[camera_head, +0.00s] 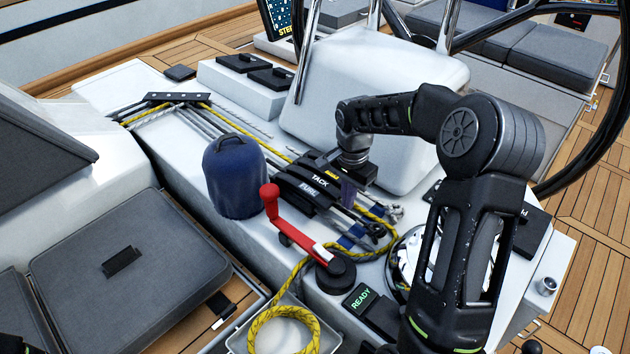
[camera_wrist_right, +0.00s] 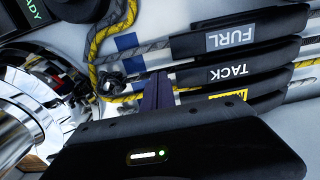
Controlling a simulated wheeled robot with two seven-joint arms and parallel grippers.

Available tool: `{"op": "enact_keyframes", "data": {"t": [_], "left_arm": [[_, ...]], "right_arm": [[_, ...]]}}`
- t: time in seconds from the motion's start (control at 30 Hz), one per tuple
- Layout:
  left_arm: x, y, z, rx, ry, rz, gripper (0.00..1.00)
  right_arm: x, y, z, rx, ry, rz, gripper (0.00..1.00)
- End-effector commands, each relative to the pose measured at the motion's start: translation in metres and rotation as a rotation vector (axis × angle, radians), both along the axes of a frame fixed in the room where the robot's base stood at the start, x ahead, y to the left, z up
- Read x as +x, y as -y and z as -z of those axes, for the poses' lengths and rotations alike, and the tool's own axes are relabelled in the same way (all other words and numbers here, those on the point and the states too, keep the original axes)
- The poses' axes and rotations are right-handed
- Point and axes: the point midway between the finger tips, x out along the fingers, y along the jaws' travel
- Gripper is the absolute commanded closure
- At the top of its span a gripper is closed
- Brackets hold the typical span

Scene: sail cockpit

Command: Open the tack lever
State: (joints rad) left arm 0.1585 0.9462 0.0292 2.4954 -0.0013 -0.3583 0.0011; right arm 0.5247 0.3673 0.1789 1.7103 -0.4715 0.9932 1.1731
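The tack lever (camera_head: 318,180) is a black lever labelled TACK, lying flat in a row of clutch levers. It also shows in the wrist view (camera_wrist_right: 228,75), lying between the FURL lever and a yellow-labelled one. My right gripper (camera_head: 348,194) is over the row's right end, partly hidden by its own wrist. In the wrist view its dark purple fingers (camera_wrist_right: 158,92) are close together beside the end of the tack lever. I cannot tell whether they touch it. No lever shows between them. My left gripper is out of view.
The FURL lever (camera_head: 304,190) and yellow-labelled lever (camera_wrist_right: 228,97) lie close on either side. A blue-covered winch (camera_head: 236,178), a red handle (camera_head: 292,225) and yellow rope (camera_head: 285,318) stand nearby. A READY box (camera_head: 362,300) is in front. Lines run beneath the gripper.

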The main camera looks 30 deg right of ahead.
Motion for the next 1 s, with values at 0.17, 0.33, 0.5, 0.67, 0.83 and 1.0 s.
{"op": "enact_keyframes", "data": {"t": [0.17, 0.33, 0.5, 0.67, 0.83, 1.0], "left_arm": [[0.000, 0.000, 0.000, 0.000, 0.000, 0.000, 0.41], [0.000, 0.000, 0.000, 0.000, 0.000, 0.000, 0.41], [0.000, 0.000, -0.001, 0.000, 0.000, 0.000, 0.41], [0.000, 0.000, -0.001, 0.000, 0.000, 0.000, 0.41], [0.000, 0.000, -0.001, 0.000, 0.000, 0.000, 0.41], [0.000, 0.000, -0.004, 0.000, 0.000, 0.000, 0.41]], "right_arm": [[0.002, -0.001, 0.000, 0.000, 0.000, 0.000, 1.00], [0.005, -0.001, 0.000, 0.000, 0.000, 0.000, 1.00], [0.008, -0.002, 0.000, 0.000, 0.000, 0.000, 1.00], [0.012, -0.003, 0.000, 0.000, 0.000, 0.000, 1.00], [0.014, -0.004, 0.000, 0.001, 0.000, 0.000, 1.00], [0.015, -0.005, -0.004, 0.000, 0.001, -0.001, 1.00]]}}
